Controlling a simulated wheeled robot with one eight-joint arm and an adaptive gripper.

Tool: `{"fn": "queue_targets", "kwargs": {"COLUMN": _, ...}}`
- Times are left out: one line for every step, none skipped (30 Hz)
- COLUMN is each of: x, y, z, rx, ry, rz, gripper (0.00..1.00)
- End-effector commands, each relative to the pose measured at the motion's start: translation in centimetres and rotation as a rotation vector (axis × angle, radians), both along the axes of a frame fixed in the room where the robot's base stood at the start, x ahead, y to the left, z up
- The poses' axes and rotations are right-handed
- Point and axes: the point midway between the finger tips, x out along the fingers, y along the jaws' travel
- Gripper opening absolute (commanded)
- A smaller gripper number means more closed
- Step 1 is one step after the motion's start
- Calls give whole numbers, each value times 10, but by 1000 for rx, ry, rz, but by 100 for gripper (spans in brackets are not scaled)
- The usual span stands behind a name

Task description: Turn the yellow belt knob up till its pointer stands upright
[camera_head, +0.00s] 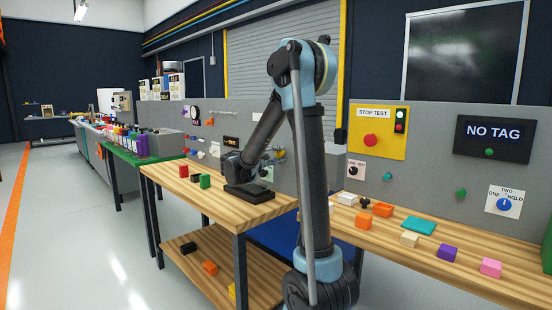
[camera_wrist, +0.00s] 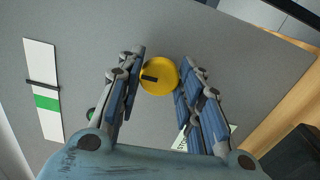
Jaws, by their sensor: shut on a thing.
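The yellow belt knob (camera_wrist: 165,88) is on the grey panel in the wrist view, round, with a short black pointer mark. A white strip gauge (camera_wrist: 47,122) with a green band and a black bar lies left of the gripper.
A wooden bench (camera_head: 180,190) with small blocks stands below the panel. Another bench (camera_head: 470,277) at right holds several coloured blocks. In the wrist view, a label (camera_wrist: 232,128) is partly hidden behind the right finger, and a wooden edge (camera_wrist: 285,112) lies at far right.

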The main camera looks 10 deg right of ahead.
Motion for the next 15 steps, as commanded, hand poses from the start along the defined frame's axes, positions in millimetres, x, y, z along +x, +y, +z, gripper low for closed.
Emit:
{"fn": "queue_targets", "kwargs": {"x": -3, "y": -1, "z": -4, "rx": 9, "ry": 1, "rz": -3, "gripper": 10}}
{"fn": "queue_targets", "kwargs": {"x": -3, "y": -1, "z": -4, "rx": 10, "ry": 0, "rz": -3, "gripper": 10}}
{"fn": "queue_targets", "kwargs": {"x": -3, "y": -1, "z": -4, "rx": 10, "ry": -1, "rz": -3, "gripper": 10}}
{"fn": "queue_targets", "kwargs": {"x": -3, "y": -1, "z": -4, "rx": 10, "ry": -1, "rz": -3, "gripper": 10}}
{"fn": "queue_targets", "kwargs": {"x": -3, "y": -1, "z": -4, "rx": 11, "ry": -2, "rz": -3, "gripper": 10}}
{"fn": "queue_targets", "kwargs": {"x": -3, "y": -1, "z": -4, "rx": 11, "ry": -2, "rz": -4, "gripper": 10}}
{"fn": "queue_targets", "kwargs": {"x": -3, "y": -1, "z": -4, "rx": 10, "ry": -1, "rz": -4, "gripper": 10}}
{"fn": "queue_targets", "kwargs": {"x": -3, "y": -1, "z": -4, "rx": 10, "ry": -1, "rz": -4, "gripper": 10}}
{"fn": "queue_targets", "kwargs": {"x": -4, "y": -1, "z": -4, "rx": 10, "ry": -1, "rz": -4, "gripper": 10}}
{"fn": "queue_targets", "kwargs": {"x": -4, "y": -1, "z": -4, "rx": 10, "ry": -1, "rz": -4, "gripper": 10}}
{"fn": "queue_targets", "kwargs": {"x": -4, "y": -1, "z": -4, "rx": 10, "ry": -1, "rz": -4, "gripper": 10}}
{"fn": "queue_targets", "kwargs": {"x": -4, "y": -1, "z": -4, "rx": 10, "ry": -1, "rz": -4, "gripper": 10}}
{"fn": "queue_targets", "kwargs": {"x": -4, "y": -1, "z": -4, "rx": 10, "ry": -1, "rz": -4, "gripper": 38}}
{"fn": "queue_targets", "kwargs": {"x": -4, "y": -1, "z": -4, "rx": 10, "ry": -2, "rz": -4, "gripper": 45}}
{"fn": "queue_targets", "kwargs": {"x": -4, "y": -1, "z": -3, "rx": 9, "ry": -1, "rz": -4, "gripper": 54}}
